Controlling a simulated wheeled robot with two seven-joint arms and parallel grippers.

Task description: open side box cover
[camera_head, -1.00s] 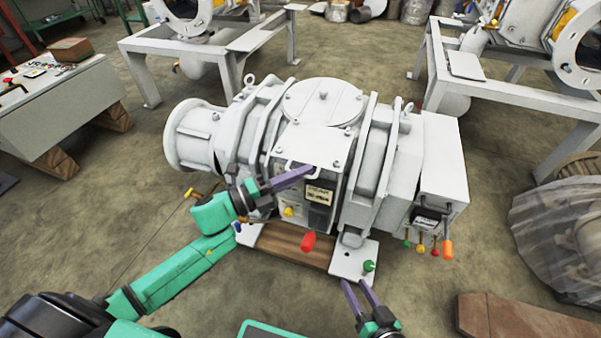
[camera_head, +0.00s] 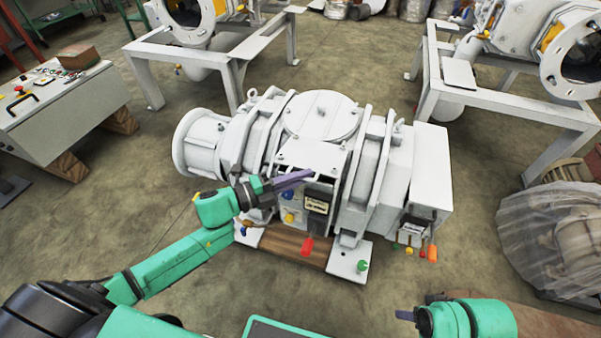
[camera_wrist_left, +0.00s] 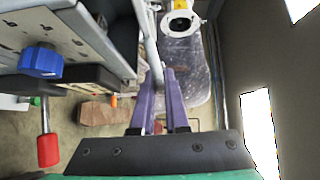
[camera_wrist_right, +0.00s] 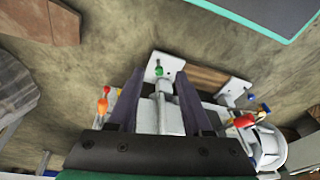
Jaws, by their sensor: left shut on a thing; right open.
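The white vacuum pump (camera_head: 375,150) stands mid-view in the head view. On its near side is a box front (camera_head: 318,212) with a label and coloured knobs, below a pale flat cover (camera_head: 312,153). My left gripper (camera_head: 303,176) is at the cover's near edge. In the left wrist view its purple fingers (camera_wrist_left: 166,75) are shut on a pale bar (camera_wrist_left: 151,50), which looks like the cover's handle. The cover's exact tilt is hard to tell. My right gripper (camera_head: 405,315) is apart from the pump at the lower right; its open, empty fingers (camera_wrist_right: 157,88) show in the right wrist view.
A red knob (camera_head: 307,246) sticks out below the box front, and a small box (camera_head: 411,234) with coloured knobs is at the pump's right. A plastic-wrapped object (camera_head: 565,235) stands at the far right. Metal stands are behind; open floor lies at the left.

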